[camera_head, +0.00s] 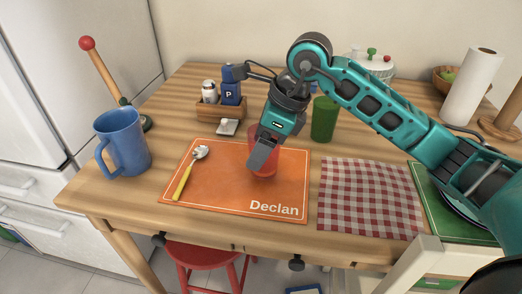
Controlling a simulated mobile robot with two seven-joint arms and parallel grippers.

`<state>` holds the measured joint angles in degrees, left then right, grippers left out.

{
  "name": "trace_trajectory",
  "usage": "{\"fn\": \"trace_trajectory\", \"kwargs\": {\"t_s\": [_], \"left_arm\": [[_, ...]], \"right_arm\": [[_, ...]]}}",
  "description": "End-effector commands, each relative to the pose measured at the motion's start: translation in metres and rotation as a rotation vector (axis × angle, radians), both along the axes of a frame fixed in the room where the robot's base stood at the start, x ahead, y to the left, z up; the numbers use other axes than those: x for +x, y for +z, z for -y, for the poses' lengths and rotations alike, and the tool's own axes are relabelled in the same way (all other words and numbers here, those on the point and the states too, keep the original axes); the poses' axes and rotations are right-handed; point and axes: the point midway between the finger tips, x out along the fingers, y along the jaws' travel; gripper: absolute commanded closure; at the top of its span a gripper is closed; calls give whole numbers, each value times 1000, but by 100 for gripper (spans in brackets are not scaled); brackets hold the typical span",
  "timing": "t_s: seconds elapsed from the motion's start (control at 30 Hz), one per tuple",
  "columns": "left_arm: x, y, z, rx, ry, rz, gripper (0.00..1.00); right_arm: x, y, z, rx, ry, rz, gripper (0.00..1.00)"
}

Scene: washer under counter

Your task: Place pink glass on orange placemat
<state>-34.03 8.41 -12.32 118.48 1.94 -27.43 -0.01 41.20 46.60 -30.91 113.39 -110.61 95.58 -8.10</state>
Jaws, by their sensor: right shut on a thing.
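The orange placemat (215,191), marked "Declan", lies flat on the wooden table. A reddish-pink glass (268,167) is over the right half of the placemat, partly hidden behind my right gripper. My right gripper (262,158) comes down from above and is shut on the glass. The glass appears upright; I cannot tell whether its base touches the mat. A spoon with a yellow handle (184,181) lies on the left part of the placemat. My left gripper is not in view.
A blue mug (122,142) stands left of the placemat. A shaker caddy (212,111) and a green glass (324,119) stand behind it. A red checkered napkin (368,197) lies to the right, beside a green placemat (447,222). A paper towel roll (472,88) stands at back right.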

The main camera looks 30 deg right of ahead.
Motion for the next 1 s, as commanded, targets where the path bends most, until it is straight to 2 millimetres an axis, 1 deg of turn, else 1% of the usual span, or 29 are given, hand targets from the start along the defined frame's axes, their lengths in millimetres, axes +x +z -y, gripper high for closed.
{"fn": "trace_trajectory", "kwargs": {"t_s": [0.03,0.07,0.3,0.47,0.5,0.73,1.0], "left_arm": [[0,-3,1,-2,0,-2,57],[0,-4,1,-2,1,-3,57],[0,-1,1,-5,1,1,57],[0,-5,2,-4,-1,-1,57],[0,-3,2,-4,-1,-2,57],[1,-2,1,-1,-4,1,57],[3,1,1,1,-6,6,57]], "right_arm": [[0,-9,0,2,0,-1,66],[0,-11,0,2,-1,1,66],[0,-11,0,0,-1,3,66],[0,-16,0,0,-1,3,66],[0,-15,0,-1,0,1,25],[0,-15,0,0,-1,0,3],[0,-13,0,1,0,1,2]]}}
